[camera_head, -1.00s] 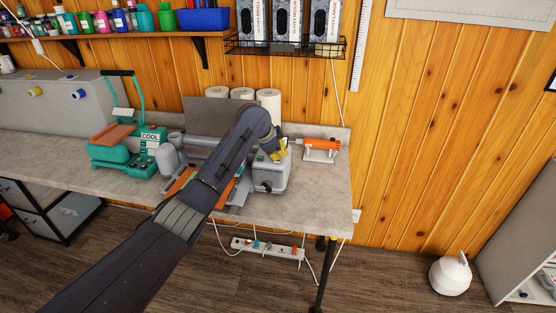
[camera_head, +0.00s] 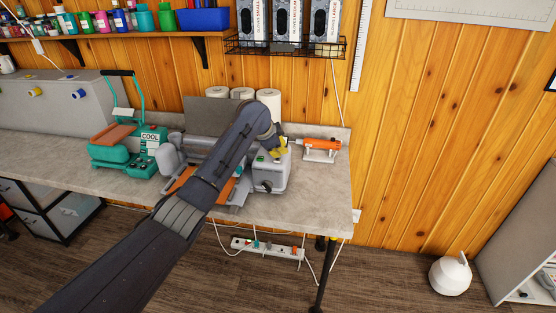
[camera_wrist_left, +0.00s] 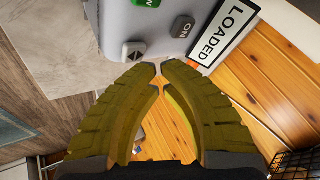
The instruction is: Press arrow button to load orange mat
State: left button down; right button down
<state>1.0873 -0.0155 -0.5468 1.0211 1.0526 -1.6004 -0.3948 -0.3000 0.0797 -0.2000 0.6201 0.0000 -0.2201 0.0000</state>
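The cutting machine (camera_head: 270,178) stands on the bench, with the orange mat (camera_head: 183,181) at its front, partly hidden by my left arm. In the left wrist view, the grey arrow button (camera_wrist_left: 134,51) with up and down arrows is on the machine's panel, just beyond and left of the fingertips. A green button (camera_wrist_left: 146,2), a dark ON button (camera_wrist_left: 182,27) and a "LOADED" label (camera_wrist_left: 222,33) are also there. My left gripper (camera_wrist_left: 160,68) has yellow fingers with tips nearly together and nothing between them. In the head view, it is over the machine's right end (camera_head: 279,150). My right gripper is out of view.
A teal heat press (camera_head: 128,150) stands left of the machine. White rolls (camera_head: 268,103) stand behind it. An orange-handled tool on a stand (camera_head: 320,148) is at the right. A wire basket (camera_head: 285,46) hangs above. The bench's front right corner is clear.

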pick_arm(q)
jog(key=shift+r, duration=3)
